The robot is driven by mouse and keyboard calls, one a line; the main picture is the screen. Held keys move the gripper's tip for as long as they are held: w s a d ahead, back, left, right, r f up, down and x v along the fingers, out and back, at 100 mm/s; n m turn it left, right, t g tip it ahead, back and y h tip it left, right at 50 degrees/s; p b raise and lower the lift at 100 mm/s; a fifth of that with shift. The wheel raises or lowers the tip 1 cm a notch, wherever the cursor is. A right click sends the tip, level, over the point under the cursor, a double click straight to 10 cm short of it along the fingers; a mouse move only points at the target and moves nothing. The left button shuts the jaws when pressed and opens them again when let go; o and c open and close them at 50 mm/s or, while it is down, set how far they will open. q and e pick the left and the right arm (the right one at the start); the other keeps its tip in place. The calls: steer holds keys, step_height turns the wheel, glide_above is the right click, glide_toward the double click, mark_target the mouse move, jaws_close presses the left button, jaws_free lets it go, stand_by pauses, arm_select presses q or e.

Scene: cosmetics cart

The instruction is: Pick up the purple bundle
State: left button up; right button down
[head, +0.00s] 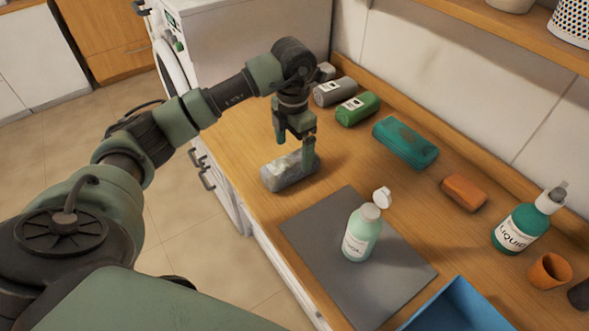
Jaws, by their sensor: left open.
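I see no clearly purple bundle in the head view. A pale grey, mottled bundle (287,174) lies on the wooden counter near its front edge. My left gripper (296,152) is open and points down over this bundle. One finger overlaps the bundle's far right end in the picture; I cannot tell whether it touches. A grey roll (334,92) and a green roll (358,109), each with a white label, lie behind to the right. A folded teal bundle (405,142) lies further right. My right gripper is not in view.
A white-green bottle (360,236) with its cap open stands on a grey mat (322,262). An orange block (464,192), a teal liquid bottle (521,225), an orange cup (549,270) and a blue tray (458,308) are to the right. A shelf (500,30) hangs above.

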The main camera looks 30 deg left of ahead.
mark_target(290, 160)
arm_select(q)
steer(key=shift+f+p, duration=0.4)
steer(key=shift+f, duration=0.5)
steer(key=shift+s+a+f+p, duration=0.1)
steer(key=shift+s+f+p, duration=0.1)
steer(key=shift+f+p, duration=0.15)
steer(key=f, duration=0.1)
steer(key=f+p, duration=0.1)
steer(key=f, duration=0.1)
steer(key=shift+a+f+p, duration=0.3)
steer(key=shift+f, duration=0.05)
steer(key=shift+w+f, duration=0.15)
steer(key=shift+f, duration=0.4)
steer(key=shift+r, duration=0.1)
steer(key=c, duration=1.8)
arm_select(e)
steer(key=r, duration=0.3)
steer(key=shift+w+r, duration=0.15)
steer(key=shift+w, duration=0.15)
arm_select(q)
steer(key=shift+c, duration=0.2)
